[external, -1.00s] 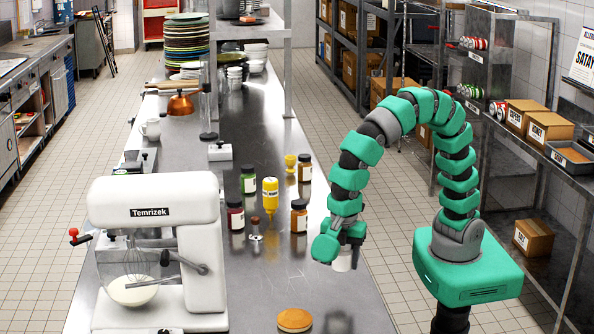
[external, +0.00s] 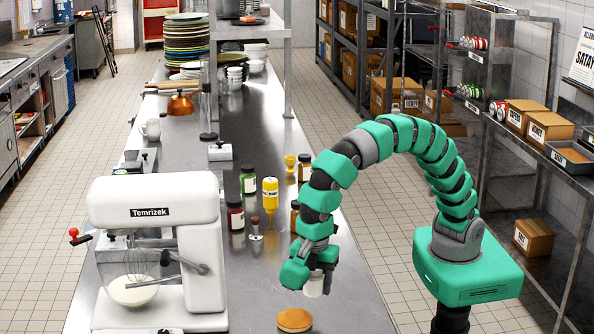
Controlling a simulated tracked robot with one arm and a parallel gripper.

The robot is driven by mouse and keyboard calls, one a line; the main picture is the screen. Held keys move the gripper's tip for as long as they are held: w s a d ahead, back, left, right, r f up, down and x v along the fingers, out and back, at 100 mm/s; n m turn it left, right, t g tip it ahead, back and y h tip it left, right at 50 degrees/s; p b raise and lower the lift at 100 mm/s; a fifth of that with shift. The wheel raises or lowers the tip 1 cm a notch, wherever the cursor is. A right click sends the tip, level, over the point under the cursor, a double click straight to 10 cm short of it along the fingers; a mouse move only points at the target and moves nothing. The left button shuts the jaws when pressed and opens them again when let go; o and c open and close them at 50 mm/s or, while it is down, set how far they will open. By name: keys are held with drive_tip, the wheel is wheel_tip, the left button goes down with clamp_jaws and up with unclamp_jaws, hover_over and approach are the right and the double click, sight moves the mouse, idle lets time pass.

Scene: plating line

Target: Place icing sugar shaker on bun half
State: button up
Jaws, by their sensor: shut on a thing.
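The bun half (external: 295,320) lies on the steel counter near the front edge of the external view, its golden-brown top showing. My gripper (external: 313,275) is above it, slightly to the right and farther back in the picture. It is shut on a small white shaker (external: 314,287), which looks like the icing sugar shaker. The shaker hangs roughly upright, apart from the bun half. My gripper hides its upper part.
A white stand mixer (external: 160,245) with a bowl stands left of the bun half. A yellow squeeze bottle (external: 270,195) and several jars, one a green jar (external: 248,180), stand behind. The steel counter (external: 262,300) is bare between mixer and bun half.

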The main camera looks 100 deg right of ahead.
hover_over(294, 315)
drive_tip(key=shift+s+d+f, duration=0.1)
drive_tip(key=shift+s+f, duration=0.1)
drive_tip(key=shift+f, duration=0.05)
drive_tip(key=shift+w, duration=0.1)
drive_tip(key=shift+f, duration=1.75)
drive_tip(key=shift+f, duration=0.1)
drive_tip(key=o, duration=1.1)
drive_tip(key=shift+c, duration=0.2)
wheel_tip(294, 315, up, 12)
